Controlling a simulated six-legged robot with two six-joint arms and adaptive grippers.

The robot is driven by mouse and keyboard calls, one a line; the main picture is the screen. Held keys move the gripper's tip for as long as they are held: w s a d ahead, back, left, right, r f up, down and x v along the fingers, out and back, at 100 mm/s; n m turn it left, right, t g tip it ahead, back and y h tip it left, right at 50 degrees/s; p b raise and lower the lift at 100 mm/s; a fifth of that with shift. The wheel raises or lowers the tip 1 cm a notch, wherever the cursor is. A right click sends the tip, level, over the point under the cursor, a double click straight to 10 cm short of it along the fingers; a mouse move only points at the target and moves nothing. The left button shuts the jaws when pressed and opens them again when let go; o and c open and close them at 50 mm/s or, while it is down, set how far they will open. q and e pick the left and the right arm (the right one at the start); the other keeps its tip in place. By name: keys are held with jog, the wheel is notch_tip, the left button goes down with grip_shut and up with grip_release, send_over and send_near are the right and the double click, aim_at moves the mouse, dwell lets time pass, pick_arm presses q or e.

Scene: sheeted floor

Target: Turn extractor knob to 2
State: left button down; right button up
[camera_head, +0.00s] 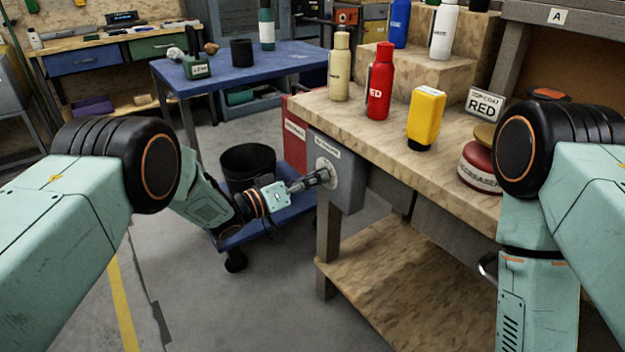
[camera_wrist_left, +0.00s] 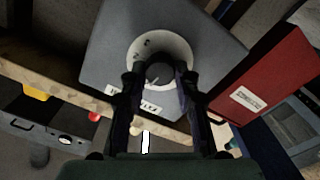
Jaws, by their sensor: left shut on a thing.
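The extractor control is a grey box (camera_head: 347,186) on the left end of the workbench, with a white round dial (camera_head: 327,172) on its face. In the left wrist view the dial (camera_wrist_left: 181,47) surrounds a dark round knob (camera_wrist_left: 159,74). My left gripper (camera_head: 321,177) reaches the dial from the left. In the left wrist view its two fingers (camera_wrist_left: 159,80) stand on either side of the knob and are shut on it. The dial's numbers are too small to read surely. My right gripper is out of view; only my right arm shows.
The wooden workbench (camera_head: 400,146) carries a cream bottle (camera_head: 339,72), a red bottle (camera_head: 379,85) and a yellow bottle (camera_head: 426,115). A red box (camera_head: 296,138) sits beside the grey box. A blue cart (camera_head: 290,62) stands behind my left arm. Grey floor lies open in front.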

pick_arm(q)
jog(key=m+b, duration=0.1)
jog(key=m, duration=1.3)
jog(key=shift+m, duration=0.3)
dwell(0.5)
jog(key=c, duration=1)
grip_release()
jog(key=shift+s, duration=0.1)
jog(key=v, duration=1.1)
jog(key=shift+s+a, duration=0.2)
jog(key=shift+a, duration=0.15)
